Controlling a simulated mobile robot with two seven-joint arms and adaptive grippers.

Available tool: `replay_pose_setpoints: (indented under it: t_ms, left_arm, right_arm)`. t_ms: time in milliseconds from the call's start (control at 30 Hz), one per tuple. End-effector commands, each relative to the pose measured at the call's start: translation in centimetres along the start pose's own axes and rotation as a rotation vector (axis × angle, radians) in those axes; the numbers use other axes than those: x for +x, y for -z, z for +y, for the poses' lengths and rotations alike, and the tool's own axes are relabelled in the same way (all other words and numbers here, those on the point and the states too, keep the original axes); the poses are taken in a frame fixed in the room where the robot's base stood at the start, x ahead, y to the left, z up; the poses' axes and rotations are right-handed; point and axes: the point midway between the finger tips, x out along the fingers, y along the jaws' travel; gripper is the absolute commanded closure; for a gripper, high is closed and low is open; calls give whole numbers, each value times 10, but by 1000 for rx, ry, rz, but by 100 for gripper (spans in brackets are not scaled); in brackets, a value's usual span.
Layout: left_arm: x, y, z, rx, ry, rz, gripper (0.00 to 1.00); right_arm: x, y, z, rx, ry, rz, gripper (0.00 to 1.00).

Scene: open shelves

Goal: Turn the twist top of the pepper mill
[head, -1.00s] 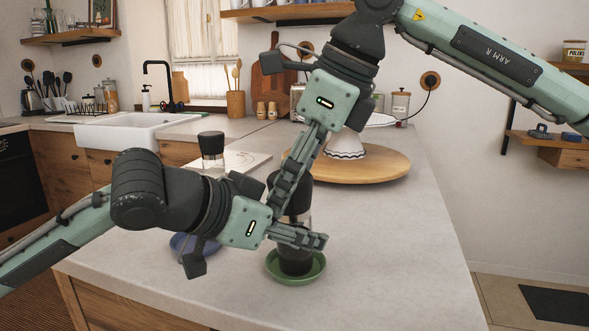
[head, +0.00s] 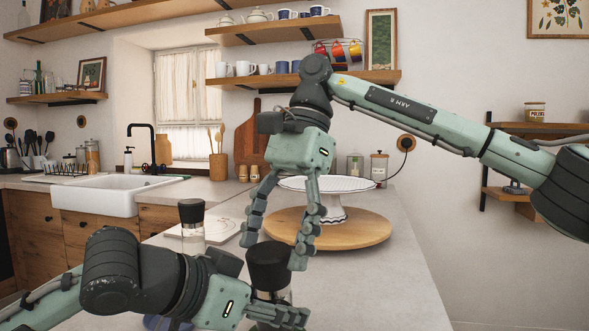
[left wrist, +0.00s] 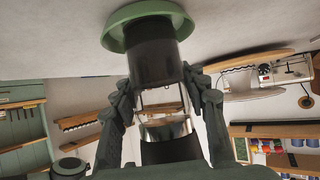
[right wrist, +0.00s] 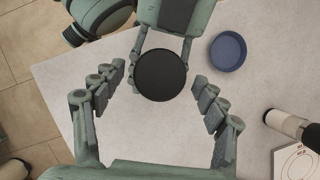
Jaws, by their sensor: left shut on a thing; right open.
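The pepper mill has a black twist top (head: 267,266) and a clear middle; it stands upright near the front of the counter. In the left wrist view its black base (left wrist: 153,62) sits in a green saucer (left wrist: 120,22). My left gripper (head: 280,314) is shut around the mill's lower body, also seen in the left wrist view (left wrist: 160,88). My right gripper (head: 272,252) is open above the mill, its fingers pointing down. In the right wrist view the round black top (right wrist: 161,75) lies between and beyond the spread fingers (right wrist: 158,98), with gaps on both sides.
A second mill (head: 192,224) with a black cap stands to the left, by a white board (head: 226,229). A blue dish (right wrist: 228,52) lies near the held mill. Behind is a round wooden board (head: 372,236) with a white cake stand (head: 325,184). The counter to the right is clear.

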Motion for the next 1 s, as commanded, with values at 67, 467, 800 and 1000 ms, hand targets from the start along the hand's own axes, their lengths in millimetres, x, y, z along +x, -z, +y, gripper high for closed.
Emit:
replay_pose_setpoints:
  t_ms: [67, 467, 800, 1000]
  left_arm:
    - [0, 0, 0, 0, 1, -1, 76]
    - [0, 0, 0, 0, 1, -1, 76]
    - [0, 0, 0, 0, 0, -1, 76]
    - [0, 0, 0, 0, 0, -1, 53]
  right_arm:
    - [-17, 0, 0, 1, 3, 0, 27]
    - [-86, 0, 0, 3, -1, 4, 27]
    - [-99, 0, 0, 2, 1, 2, 27]
    - [-99, 0, 0, 2, 1, 2, 27]
